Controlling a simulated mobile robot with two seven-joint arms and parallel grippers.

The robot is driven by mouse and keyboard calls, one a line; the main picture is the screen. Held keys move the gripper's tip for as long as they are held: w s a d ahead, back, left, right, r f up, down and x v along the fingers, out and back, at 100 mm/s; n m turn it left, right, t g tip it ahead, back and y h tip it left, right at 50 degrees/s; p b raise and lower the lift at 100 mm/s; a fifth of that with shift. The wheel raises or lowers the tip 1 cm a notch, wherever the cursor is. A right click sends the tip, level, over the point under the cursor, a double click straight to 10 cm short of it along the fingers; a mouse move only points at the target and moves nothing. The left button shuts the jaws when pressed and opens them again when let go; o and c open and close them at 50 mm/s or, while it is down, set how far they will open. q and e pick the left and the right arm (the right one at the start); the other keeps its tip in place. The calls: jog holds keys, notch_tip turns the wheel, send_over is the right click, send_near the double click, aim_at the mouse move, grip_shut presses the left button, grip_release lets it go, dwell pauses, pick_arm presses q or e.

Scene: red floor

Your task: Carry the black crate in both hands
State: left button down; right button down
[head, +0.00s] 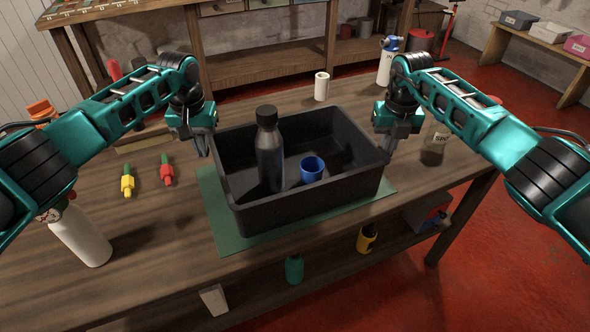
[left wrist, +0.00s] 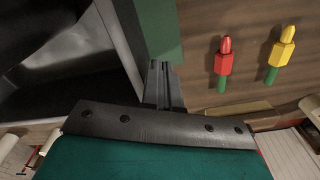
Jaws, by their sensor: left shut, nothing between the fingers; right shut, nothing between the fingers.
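The black crate (head: 290,215) sits on a green mat (head: 222,226) on the wooden table. A dark bottle (head: 269,155) stands upright in it, with a blue cup (head: 312,169) to its right. My left gripper (head: 204,152) is shut and empty beside the crate's left wall. In the left wrist view its fingers (left wrist: 162,80) point down along the outside of the crate (left wrist: 110,50), over the mat's edge (left wrist: 157,25); I cannot tell whether they touch the wall. My right gripper (head: 389,150) is shut and empty beside the crate's right end.
A red-and-green tool (head: 166,170) and a yellow-and-green tool (head: 127,181) lie left of the crate on the table (head: 150,235). A white cup (head: 321,87) stands behind it, and a white bottle (head: 385,66) at the back right.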

pick_arm(q)
jog(key=shift+d+r, duration=0.1)
jog(key=shift+d, duration=0.3)
pick_arm(e)
jog(key=shift+a+r, duration=0.1)
jog(key=shift+a, duration=0.25)
pick_arm(q)
jog(key=shift+d, duration=0.1)
pick_arm(e)
jog(key=shift+a, duration=0.1)
